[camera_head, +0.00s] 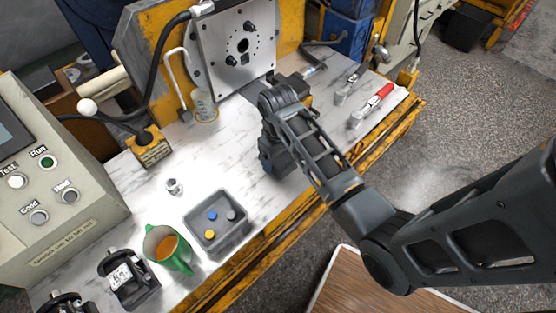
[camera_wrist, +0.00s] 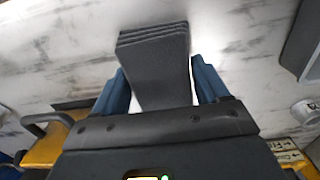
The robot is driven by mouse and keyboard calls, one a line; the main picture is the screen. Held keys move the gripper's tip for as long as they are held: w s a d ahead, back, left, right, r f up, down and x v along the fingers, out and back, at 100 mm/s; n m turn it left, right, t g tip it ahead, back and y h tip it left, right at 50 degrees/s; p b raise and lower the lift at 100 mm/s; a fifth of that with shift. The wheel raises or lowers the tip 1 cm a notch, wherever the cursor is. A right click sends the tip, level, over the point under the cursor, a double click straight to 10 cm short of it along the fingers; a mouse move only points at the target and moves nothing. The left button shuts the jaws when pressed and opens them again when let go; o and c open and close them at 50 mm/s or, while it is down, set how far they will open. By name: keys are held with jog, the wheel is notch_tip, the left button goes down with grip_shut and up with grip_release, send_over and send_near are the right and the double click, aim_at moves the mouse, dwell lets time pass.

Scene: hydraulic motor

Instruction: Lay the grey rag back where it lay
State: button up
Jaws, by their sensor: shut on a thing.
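The grey rag (camera_wrist: 155,62) shows in the wrist view as a dark grey, folded, layered piece above the marbled white bench top. My gripper (camera_wrist: 162,85) has one blue finger on each side of the rag and is shut on it. In the head view my gripper (camera_head: 274,165) points down low over the bench, right of the dark tray. My arm and gripper hide the rag there. I cannot tell whether the rag touches the bench top.
A dark tray (camera_head: 218,243) with coloured caps, a green mug (camera_head: 178,262) and a small metal part (camera_head: 173,186) stand to the left. A yellow-based plate fixture (camera_head: 235,45) stands behind. A red-handled tool (camera_head: 372,105) lies to the right. Bench surface left of my gripper is bare.

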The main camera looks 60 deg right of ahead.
jog(key=shift+f, duration=1.1)
jog(key=o, duration=1)
jog(key=shift+f, duration=0.1)
